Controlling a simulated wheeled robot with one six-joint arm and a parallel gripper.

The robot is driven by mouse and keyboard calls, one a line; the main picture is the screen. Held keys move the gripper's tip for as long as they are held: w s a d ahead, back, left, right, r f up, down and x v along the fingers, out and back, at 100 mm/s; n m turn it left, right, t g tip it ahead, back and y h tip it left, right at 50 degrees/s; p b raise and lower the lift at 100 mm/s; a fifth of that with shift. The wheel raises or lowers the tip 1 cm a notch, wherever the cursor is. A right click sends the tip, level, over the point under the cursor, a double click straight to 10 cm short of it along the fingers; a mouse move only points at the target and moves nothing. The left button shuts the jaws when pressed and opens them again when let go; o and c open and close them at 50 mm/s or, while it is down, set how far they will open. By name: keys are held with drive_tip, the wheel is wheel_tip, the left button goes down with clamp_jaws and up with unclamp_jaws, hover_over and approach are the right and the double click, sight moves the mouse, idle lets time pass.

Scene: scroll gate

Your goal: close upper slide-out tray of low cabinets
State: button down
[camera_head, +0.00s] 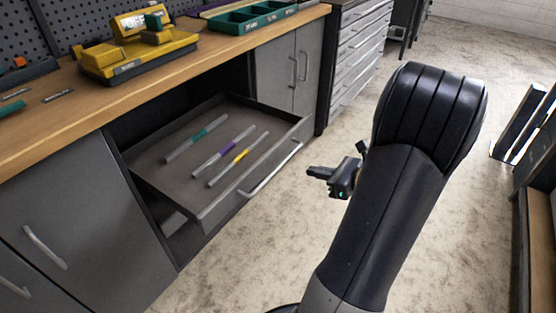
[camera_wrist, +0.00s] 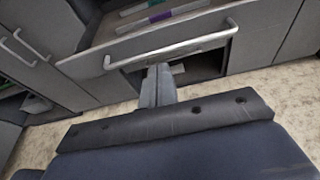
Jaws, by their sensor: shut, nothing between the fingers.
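The upper slide-out tray (camera_head: 150,178) is pulled out from the low cabinets (camera_head: 85,220) under the wooden worktop. It holds three rods with teal, purple and yellow bands. Its grey front with a long bar handle (camera_head: 270,170) faces my arm. In the wrist view the tray front (camera_wrist: 195,28) and its handle (camera_wrist: 170,50) lie just beyond my gripper. My gripper (camera_head: 312,172) is shut and empty, to the right of the tray front and apart from it in the head view. In the wrist view the fingers (camera_wrist: 158,72) point toward the handle; contact cannot be told.
The worktop (camera_head: 60,105) carries a yellow device (camera_head: 135,52) and a green bin (camera_head: 250,17). Closed cabinet doors (camera_head: 75,235) stand left of the tray, and more doors (camera_head: 290,75) and a drawer stack (camera_head: 360,50) beyond it. The floor (camera_head: 260,225) before the tray is clear.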

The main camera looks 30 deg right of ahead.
sight(266, 159)
drive_tip(key=b+x, duration=0.1)
drive_tip(key=x, duration=0.3)
drive_tip(key=b+x, duration=0.1)
drive_tip(key=x, duration=0.3)
drive_tip(key=b+x, duration=0.1)
drive_tip(key=x, duration=0.3)
drive_tip(key=shift+w+a+r+b, duration=0.2)
drive_tip(key=shift+a+r+b, duration=0.1)
drive_tip(key=shift+a, duration=0.05)
drive_tip(key=shift+w+a, duration=0.15)
drive_tip(key=shift+w, duration=0.25)
drive_tip(key=shift+r, duration=0.1)
drive_tip(key=w+a, duration=0.3)
drive_tip(key=w, duration=0.5)
drive_tip(key=w+a+p, duration=0.1)
drive_tip(key=w+a, duration=0.2)
drive_tip(key=w, duration=0.5)
drive_tip(key=w+a, duration=0.4)
drive_tip(key=w, duration=0.4)
drive_tip(key=shift+w+a+p, duration=0.1)
drive_tip(key=shift+w+p, duration=0.2)
drive_tip(key=shift+p, duration=0.05)
drive_tip(key=shift+w+r, duration=0.1)
drive_tip(key=shift+a+r, duration=0.1)
